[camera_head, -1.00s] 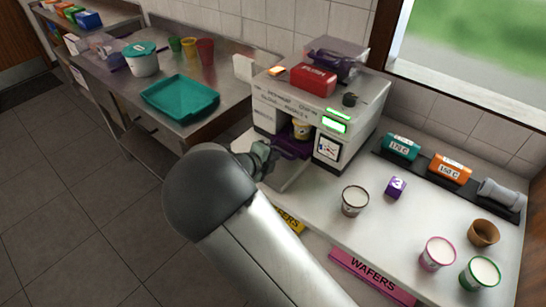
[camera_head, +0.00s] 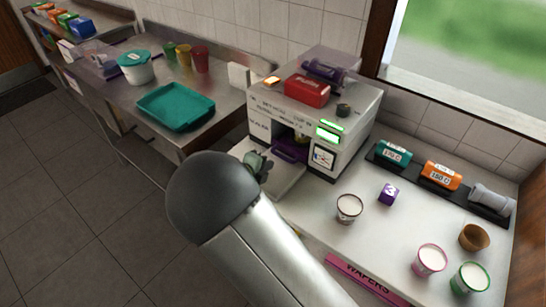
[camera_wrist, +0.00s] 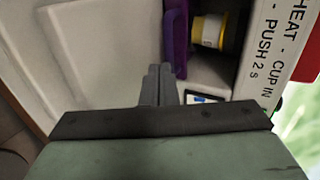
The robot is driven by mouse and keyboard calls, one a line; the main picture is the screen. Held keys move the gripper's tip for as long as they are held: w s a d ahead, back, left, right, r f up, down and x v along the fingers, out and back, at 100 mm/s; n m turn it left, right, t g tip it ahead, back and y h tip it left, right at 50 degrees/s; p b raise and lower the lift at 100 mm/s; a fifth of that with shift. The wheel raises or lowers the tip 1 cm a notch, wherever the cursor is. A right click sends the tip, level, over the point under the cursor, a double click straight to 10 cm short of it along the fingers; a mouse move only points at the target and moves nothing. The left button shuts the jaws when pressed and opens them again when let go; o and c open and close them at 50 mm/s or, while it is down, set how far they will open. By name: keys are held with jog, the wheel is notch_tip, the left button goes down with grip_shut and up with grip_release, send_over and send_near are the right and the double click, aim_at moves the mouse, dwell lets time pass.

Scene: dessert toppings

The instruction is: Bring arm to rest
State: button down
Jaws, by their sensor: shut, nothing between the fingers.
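My gripper shows in the wrist view (camera_wrist: 160,85) with its dark fingers together and nothing between them. In the head view my arm covers most of it; only its greenish body shows beside the machine's opening, so its fingertips are hidden there. The white heating machine (camera_head: 350,118) stands on the counter with green lit panels. Its purple door or handle (camera_head: 290,150) is at the opening, and in the wrist view a yellow and white cup (camera_wrist: 208,31) sits inside, just beyond the purple part (camera_wrist: 176,40). My fingers are apart from the cup.
On the counter right of my arm stand a white-filled cup (camera_head: 349,208), a purple cube (camera_head: 388,194), a pink cup (camera_head: 430,260), a green cup (camera_head: 470,278) and a brown cup (camera_head: 474,237). A teal tray (camera_head: 176,106) lies on the steel table.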

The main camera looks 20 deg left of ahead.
jog(key=b+v, duration=0.1)
jog(key=v, duration=0.7)
jog(key=shift+s+r, duration=0.15)
jog(key=shift+s, duration=0.2)
jog(key=d+r+m+g+h, duration=0.1)
jog(key=d+r+m+g, duration=0.25)
jog(key=d+m, duration=0.75)
jog(key=d+r+m+g+h, duration=0.15)
jog(key=d+m+g, duration=0.25)
jog(key=d+m, duration=0.75)
jog(key=s+d+r+m+g+y, duration=0.1)
jog(key=s+d+m+y, duration=0.2)
jog(key=s+d+m, duration=0.5)
jog(key=s+d+r+m+g+y, duration=0.2)
jog(key=s+d+m, duration=0.7)
jog(key=m, duration=1.1)
jog(key=shift+s+r+y, duration=0.25)
jog(key=shift+s+y, duration=0.15)
jog(key=shift+y, duration=0.15)
